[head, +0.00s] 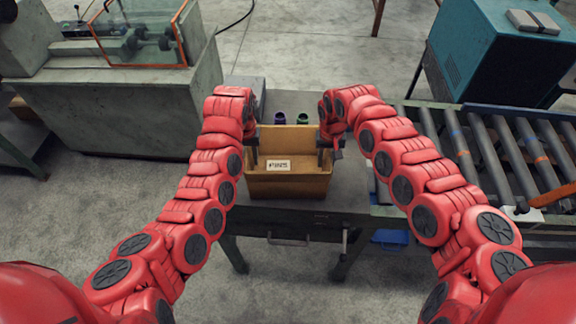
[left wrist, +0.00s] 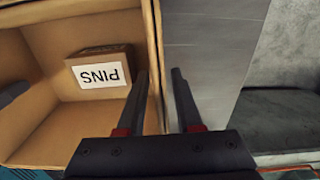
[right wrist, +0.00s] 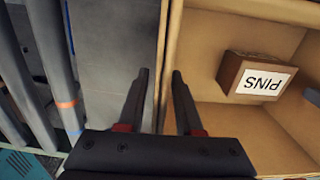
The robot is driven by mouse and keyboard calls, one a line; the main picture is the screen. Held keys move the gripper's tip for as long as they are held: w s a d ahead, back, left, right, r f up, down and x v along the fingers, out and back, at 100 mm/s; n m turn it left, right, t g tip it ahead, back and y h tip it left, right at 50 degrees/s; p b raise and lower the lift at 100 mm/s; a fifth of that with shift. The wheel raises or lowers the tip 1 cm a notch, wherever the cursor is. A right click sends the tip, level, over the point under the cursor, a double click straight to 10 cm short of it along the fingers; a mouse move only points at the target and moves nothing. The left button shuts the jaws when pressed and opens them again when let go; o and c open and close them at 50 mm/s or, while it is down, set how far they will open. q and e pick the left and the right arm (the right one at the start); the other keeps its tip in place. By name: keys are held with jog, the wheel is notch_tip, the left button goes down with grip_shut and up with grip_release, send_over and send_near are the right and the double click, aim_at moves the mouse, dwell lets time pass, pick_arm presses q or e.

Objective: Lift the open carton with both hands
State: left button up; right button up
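The open carton (head: 290,187) is a tan box standing upright on a grey workbench. A small brown box labelled PINS (head: 278,165) lies inside it; it also shows in both wrist views. My left gripper (head: 254,152) is at the carton's left wall. In the left wrist view its fingers (left wrist: 159,75) are apart, one on each side of that wall (left wrist: 153,40), with a gap showing. My right gripper (head: 325,152) is at the right wall. In the right wrist view its fingers (right wrist: 160,75) are also apart, with the wall (right wrist: 167,35) between them. Contact is unclear.
A purple cup (head: 279,118) and a green cup (head: 302,118) stand behind the carton on the workbench (head: 345,192). A roller conveyor (head: 490,150) runs along the right. A machine (head: 120,100) stands at the left and a teal cabinet (head: 490,55) at the back right.

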pick_arm(q)
grip_shut()
pick_arm(e)
grip_shut()
dwell(0.9)
